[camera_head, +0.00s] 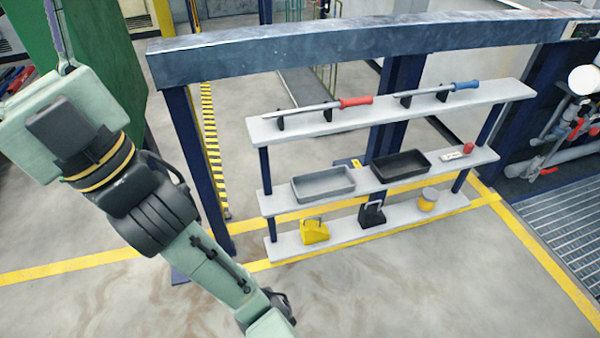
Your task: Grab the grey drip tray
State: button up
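The grey drip tray (324,186) is a shallow rectangular tray on the left part of the middle shelf (280,204) of a white rack. A similar black tray (400,167) sits to its right on the same shelf, apart from it. My arm comes in from the upper left and runs down to the bottom edge of the picture, left of the rack. My gripper is out of view below the frame. The grey tray is fully visible and nothing touches it from above.
The top shelf holds a red-handled tool (355,102) and a blue-handled tool (465,86) on black holders. The bottom shelf holds a yellow padlock-shaped block (314,232), a black one (372,214) and a yellow-and-white container (428,200). A blue post (196,165) stands left. Floor in front is clear.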

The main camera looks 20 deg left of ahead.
aim_at(319, 185)
jog(key=i+j+z, duration=0.2)
jog(key=i, duration=0.35)
jog(key=i+l+z, duration=0.15)
jog(key=i+z, duration=0.25)
jog(key=i+l+z, duration=0.1)
jog(key=z, duration=0.35)
jog(key=i+j+z, duration=0.1)
jog(key=i+z, duration=0.65)
jog(key=i, duration=0.3)
jog(key=i+j+z, duration=0.1)
jog(key=i+z, duration=0.25)
jog(key=i, duration=0.35)
jog(key=i+l+z, duration=0.1)
jog(key=i+z, duration=0.65)
jog(key=u, duration=4.8)
jog(key=i+j+u, duration=0.25)
jog(key=i, duration=0.2)
jog(key=i+l+u, duration=0.1)
jog(key=i+u, duration=0.2)
jog(key=i, duration=0.15)
